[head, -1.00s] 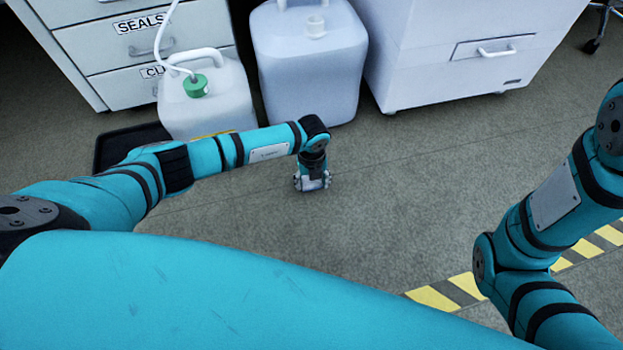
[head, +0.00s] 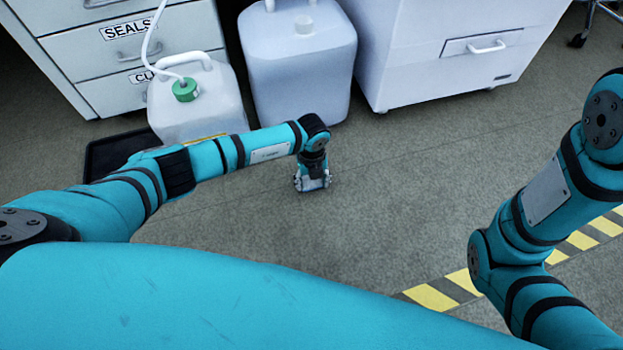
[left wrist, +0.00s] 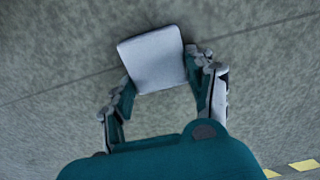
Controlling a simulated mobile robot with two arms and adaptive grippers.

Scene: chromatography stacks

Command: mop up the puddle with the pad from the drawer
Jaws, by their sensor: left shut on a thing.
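My left gripper (head: 313,184) points down over the grey floor, in front of the containers. In the left wrist view my left gripper (left wrist: 161,78) is shut on a pale, square pad (left wrist: 157,55), which sticks out beyond the fingertips. In the head view the pad is hidden by the gripper or too small to make out. I cannot tell whether the pad touches the floor. No puddle can be made out on the floor in either view. My right arm shows at the right of the head view, but its gripper is out of frame.
A drawer cabinet (head: 122,57) labelled SEALS stands at the upper left. A green-capped jug (head: 193,118) stands by a black tray (head: 98,160), beside a large carboy (head: 299,75). A white cabinet (head: 420,65) stands further right. Yellow-black floor tape (head: 431,297) runs lower right. Open floor lies between.

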